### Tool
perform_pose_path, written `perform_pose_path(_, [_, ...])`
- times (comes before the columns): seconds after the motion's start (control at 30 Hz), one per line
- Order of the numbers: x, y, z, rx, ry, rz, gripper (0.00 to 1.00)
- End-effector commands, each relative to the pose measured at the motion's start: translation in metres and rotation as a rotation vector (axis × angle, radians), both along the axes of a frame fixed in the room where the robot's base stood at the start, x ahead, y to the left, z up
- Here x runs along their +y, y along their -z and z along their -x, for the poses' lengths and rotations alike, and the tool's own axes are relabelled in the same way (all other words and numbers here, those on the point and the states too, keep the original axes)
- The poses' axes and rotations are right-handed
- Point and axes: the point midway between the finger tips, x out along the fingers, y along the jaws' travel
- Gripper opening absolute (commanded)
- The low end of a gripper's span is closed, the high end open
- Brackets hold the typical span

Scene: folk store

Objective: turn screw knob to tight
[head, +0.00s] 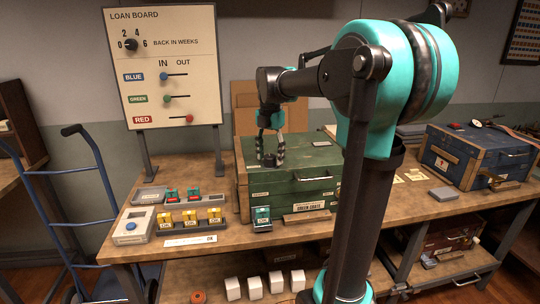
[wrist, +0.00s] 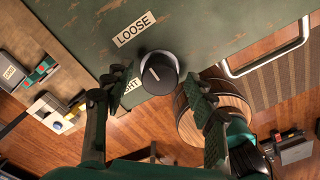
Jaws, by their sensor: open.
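The screw knob (wrist: 161,72) is a round black knob with a light base and a short white mark on its face. It sits on the top of the green crate (head: 318,187). In the wrist view a LOOSE label (wrist: 134,29) lies above left of it; another label (wrist: 129,85), partly hidden by a finger and ending in "HT", lies below left. My gripper (head: 270,152) points down over the crate lid. In the wrist view its open fingers (wrist: 162,88) stand on either side of the knob, the left one nearer, with a gap on the right. I cannot tell whether either touches it.
A loan board (head: 163,65) stands behind the table at left. Small devices and yellow blocks (head: 190,217) lie left of the crate. A blue crate (head: 470,156) stands at right. A hand truck (head: 85,210) leans at the table's left end.

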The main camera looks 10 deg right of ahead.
Motion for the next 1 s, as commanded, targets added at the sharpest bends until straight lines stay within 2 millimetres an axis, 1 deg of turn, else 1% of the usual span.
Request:
perform_pose_path(0.2, [0.0, 0.0002, -0.0001, 0.0, 0.0, 0.0, 0.56])
perform_pose_path(0.23, [0.0, 0.0002, -0.0001, 0.0, 0.0, 0.0, 0.54])
perform_pose_path(0.6, [0.0, -0.0001, -0.0001, 0.0, 0.0, 0.0, 0.08])
perform_pose_path(0.63, [0.0, -0.0001, -0.0001, 0.0, 0.0, 0.0, 0.06])
perform_pose_path(0.83, [0.0, -0.0001, -0.0001, 0.0, 0.015, 0.0, 0.06])
perform_pose_path(1.0, [0.0001, -0.0001, -0.0002, 0.0, 0.072, 0.0, 0.06])
